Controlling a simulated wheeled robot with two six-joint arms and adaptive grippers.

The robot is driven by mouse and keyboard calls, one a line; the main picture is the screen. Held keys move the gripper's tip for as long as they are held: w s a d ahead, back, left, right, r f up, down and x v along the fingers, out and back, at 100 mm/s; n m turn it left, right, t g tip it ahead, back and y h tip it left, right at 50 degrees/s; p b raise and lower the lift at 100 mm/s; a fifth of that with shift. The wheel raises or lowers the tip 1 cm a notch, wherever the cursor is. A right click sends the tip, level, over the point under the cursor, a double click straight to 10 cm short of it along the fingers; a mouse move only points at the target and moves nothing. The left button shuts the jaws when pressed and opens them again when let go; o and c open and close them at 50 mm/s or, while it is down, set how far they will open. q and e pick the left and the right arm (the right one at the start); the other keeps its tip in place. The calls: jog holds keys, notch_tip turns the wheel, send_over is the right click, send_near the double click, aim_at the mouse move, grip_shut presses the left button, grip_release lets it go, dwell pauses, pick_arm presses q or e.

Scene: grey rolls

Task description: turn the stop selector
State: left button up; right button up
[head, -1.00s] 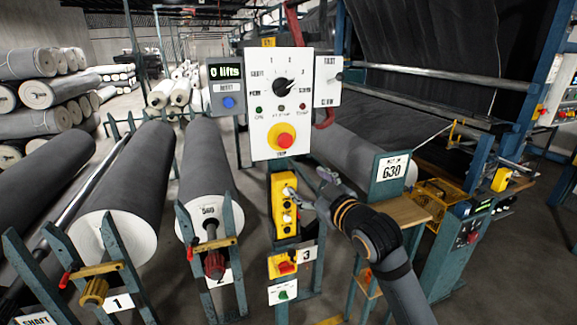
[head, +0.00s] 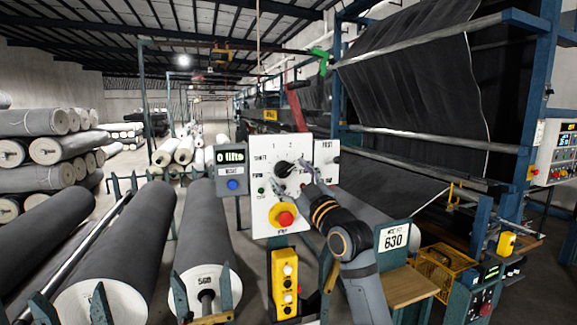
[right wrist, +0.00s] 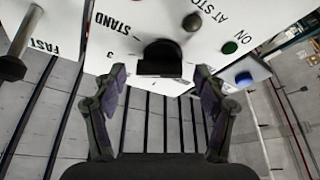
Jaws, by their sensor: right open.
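The stop selector is a black knob (head: 282,169) on a white control panel (head: 259,205) with printed numbers. In the right wrist view the knob (right wrist: 162,52) lies ahead, between the fingertips and near the STAND and 3 marks. My right gripper (head: 312,178) is at the right side of the panel in the head view. In the right wrist view its two fingers (right wrist: 160,75) are spread apart on either side of the knob, with nothing held; I see no contact. My left gripper is not in view.
A red stop button on a yellow base (head: 285,217) sits below the knob. A grey counter box (head: 232,170) reads "0 lifts". A FAST/SLOW plate with a lever (head: 327,160) is at the panel's right. A yellow pendant (head: 285,283) hangs below; grey rolls (head: 120,245) lie left.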

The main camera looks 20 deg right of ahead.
jog(key=shift+w+r, duration=0.15)
jog(key=shift+w, duration=0.35)
jog(key=shift+a, duration=0.1)
jog(key=shift+c, duration=0.4)
jog(key=c, duration=1.1)
jog(key=shift+o, duration=0.2)
